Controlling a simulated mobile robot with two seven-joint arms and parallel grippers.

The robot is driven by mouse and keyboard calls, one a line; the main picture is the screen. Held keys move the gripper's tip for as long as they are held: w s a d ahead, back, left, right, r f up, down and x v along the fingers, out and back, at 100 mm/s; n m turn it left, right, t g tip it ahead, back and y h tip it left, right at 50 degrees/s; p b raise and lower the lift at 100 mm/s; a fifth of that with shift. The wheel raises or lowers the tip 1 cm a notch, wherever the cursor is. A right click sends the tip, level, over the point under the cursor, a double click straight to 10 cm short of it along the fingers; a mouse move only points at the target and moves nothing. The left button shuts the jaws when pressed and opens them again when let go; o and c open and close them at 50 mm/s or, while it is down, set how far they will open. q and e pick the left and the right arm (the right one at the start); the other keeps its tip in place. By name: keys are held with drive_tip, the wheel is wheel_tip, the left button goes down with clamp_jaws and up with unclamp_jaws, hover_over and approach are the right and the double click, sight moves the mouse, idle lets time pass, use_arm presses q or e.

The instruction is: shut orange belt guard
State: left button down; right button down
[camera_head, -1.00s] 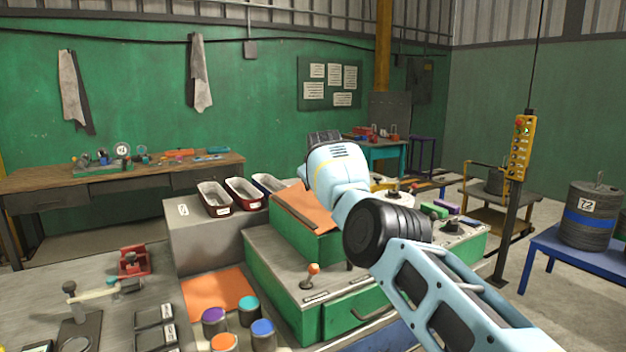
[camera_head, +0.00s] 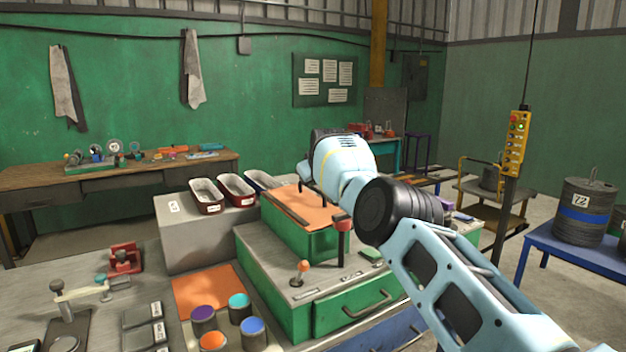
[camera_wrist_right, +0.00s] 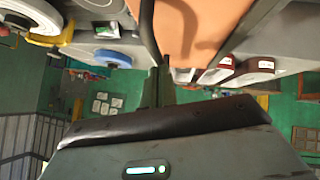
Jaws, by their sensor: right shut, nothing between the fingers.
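In the right wrist view, my shut, empty right gripper (camera_wrist_right: 152,55) is in front of the guard's orange surface (camera_wrist_right: 195,25). Contact cannot be told. My left gripper is not in view.
An orange-knobbed lever (camera_head: 301,270) and a red-topped post (camera_head: 342,240) stand in front of the housing. Several trays (camera_head: 206,196) sit on a grey block to the left. Colored cups (camera_head: 239,306) stand at the front. A yellow pendant (camera_head: 515,143) hangs at the right.

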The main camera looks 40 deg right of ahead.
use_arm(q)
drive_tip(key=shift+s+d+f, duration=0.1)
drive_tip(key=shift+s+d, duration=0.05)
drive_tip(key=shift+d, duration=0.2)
use_arm(e)
drive_tip(key=shift+s+d+f, duration=0.1)
drive_tip(key=shift+d+f, duration=0.2)
drive_tip(key=shift+f, duration=0.15)
idle(0.4)
